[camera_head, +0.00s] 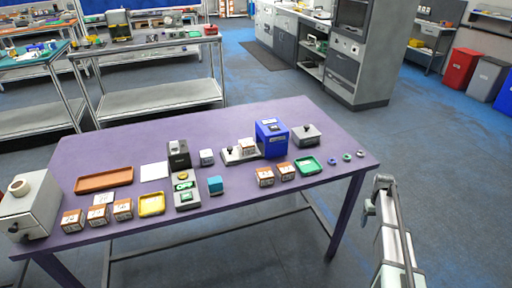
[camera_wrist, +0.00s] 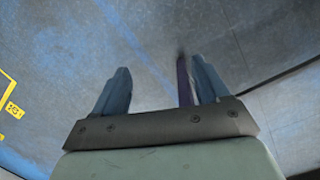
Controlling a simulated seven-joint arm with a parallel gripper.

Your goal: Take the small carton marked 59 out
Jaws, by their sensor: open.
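Small brown cartons with white marked tops stand on the purple table in the head view. A group stands at the left front, with a left one (camera_head: 73,220), a middle one (camera_head: 98,214) and a right one (camera_head: 123,209). Two more, one (camera_head: 265,177) and another (camera_head: 286,171), stand at the right front. Another carton (camera_head: 248,147) sits beside the blue machine (camera_head: 271,139). The marks are too small to read, so I cannot tell which is 59. My gripper (camera_wrist: 160,78) is open and empty, with floor beyond its fingers, off the table's right side.
The table's back is clear.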

